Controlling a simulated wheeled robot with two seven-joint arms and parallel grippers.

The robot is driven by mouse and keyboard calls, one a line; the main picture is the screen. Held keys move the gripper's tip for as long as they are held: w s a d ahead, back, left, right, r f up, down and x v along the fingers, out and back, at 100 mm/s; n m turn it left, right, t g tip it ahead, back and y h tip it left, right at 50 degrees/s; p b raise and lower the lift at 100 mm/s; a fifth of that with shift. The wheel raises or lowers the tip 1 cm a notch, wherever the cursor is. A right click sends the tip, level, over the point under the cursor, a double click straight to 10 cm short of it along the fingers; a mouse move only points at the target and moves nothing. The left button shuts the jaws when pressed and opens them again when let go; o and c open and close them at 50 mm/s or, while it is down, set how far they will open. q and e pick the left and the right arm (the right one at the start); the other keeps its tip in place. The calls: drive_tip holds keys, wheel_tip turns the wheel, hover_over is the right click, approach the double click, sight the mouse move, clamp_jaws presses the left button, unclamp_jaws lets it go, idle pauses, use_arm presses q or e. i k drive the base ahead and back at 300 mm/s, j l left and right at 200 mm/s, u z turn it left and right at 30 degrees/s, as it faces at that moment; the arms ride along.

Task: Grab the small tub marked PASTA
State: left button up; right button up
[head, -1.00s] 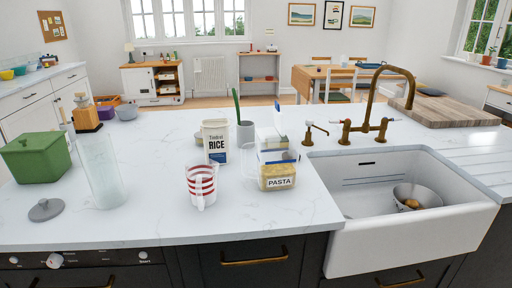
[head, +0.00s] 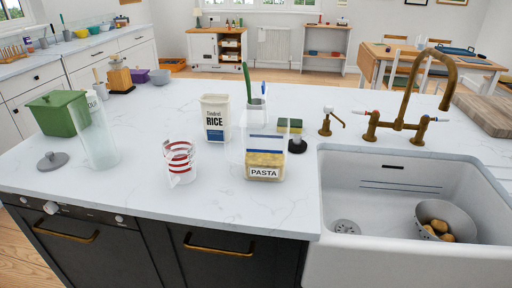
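The small clear tub marked PASTA (head: 264,166) stands upright on the white marble worktop, close to the left edge of the sink. It is see-through at the top, with yellowish contents low down behind the label. Neither of my grippers is in the head view.
A red-striped glass jug (head: 181,163) stands left of the tub, and a RICE container (head: 215,119) behind it. A sponge (head: 289,126) is behind right. The white sink (head: 375,215) holds a colander (head: 444,220). A tall clear jar (head: 98,140) and green bin (head: 60,114) stand left. Worktop in front is clear.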

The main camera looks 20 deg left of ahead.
sight(265, 138)
drive_tip(key=k+l+u, duration=0.15)
drive_tip(key=l, duration=0.25)
drive_tip(key=k+l+u, duration=0.15)
drive_tip(key=l, duration=0.25)
drive_tip(key=k+l+u, duration=0.15)
drive_tip(key=l, duration=0.2)
drive_tip(key=i, duration=0.05)
